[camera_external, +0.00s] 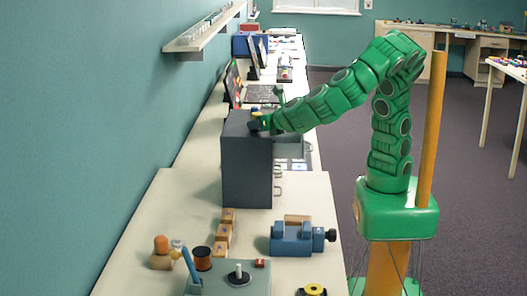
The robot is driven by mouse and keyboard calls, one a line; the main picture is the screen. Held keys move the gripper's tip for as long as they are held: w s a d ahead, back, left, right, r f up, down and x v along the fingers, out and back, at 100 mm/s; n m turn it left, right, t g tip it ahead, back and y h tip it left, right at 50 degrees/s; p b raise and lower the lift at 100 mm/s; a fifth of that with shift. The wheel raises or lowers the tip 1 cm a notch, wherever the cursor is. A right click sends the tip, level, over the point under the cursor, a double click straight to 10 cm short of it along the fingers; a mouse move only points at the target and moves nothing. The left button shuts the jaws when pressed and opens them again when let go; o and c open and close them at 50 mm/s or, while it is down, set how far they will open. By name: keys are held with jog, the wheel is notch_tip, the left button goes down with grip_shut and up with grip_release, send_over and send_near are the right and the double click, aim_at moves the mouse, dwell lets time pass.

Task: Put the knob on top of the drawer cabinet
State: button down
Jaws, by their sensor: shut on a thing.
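The dark grey drawer cabinet (246,180) stands upright on the long bench, with an upper drawer (289,147) pulled out to the right. My gripper (257,122) is over the top of the cabinet, reaching in from the right. It is shut on a small dark thing, which seems to be the knob. The knob is mostly hidden by the fingers and too small to make out clearly. I cannot tell whether it touches the cabinet top.
The cream bench (150,230) runs along the teal wall. In front of the cabinet are a blue vise (291,240), wooden blocks (223,234) and a spool (202,258). A laptop (262,94) is behind. A wall shelf (205,30) hangs at upper left.

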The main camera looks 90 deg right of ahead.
jog(key=shift+f, duration=0.1)
jog(key=c, duration=1)
grip_release()
jog(key=v, duration=0.5)
jog(key=shift+w, duration=0.15)
notch_tip(320, 180, up, 7)
